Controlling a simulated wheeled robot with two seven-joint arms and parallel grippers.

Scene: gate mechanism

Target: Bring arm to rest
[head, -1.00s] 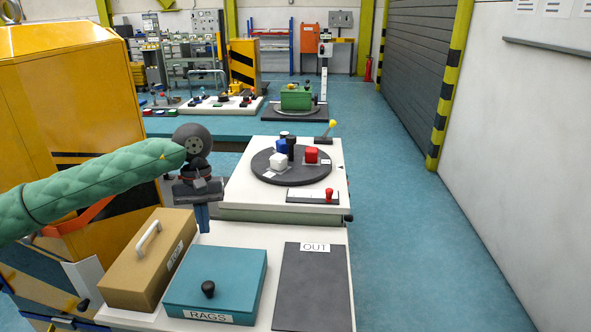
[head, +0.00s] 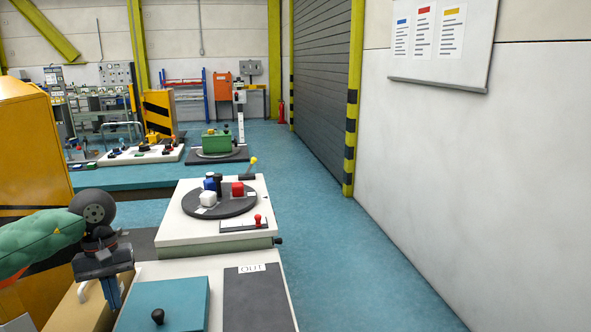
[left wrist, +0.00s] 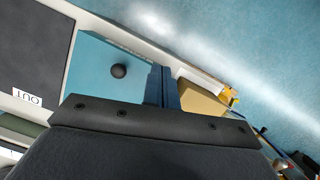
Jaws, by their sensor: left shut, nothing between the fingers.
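My left arm, in a green quilted sleeve, comes in from the left edge of the head view. My left gripper (head: 113,292) is shut and empty, with its blue fingers pointing down by the back left of the teal rags box (head: 172,298). In the left wrist view the shut fingers (left wrist: 162,86) show between the teal box (left wrist: 105,68) with its black knob and the tan box (left wrist: 200,104). I cannot tell whether the fingers touch either box. My right arm and gripper are not in view.
A dark OUT pad (head: 254,298) lies right of the teal box. Behind it, a white table (head: 165,232) carries a dark turntable (head: 228,206) with coloured blocks, a red-knobbed slider and a yellow-knobbed lever. The yellow cabinet (head: 30,150) stands at left. Blue floor (head: 340,250) is open at right.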

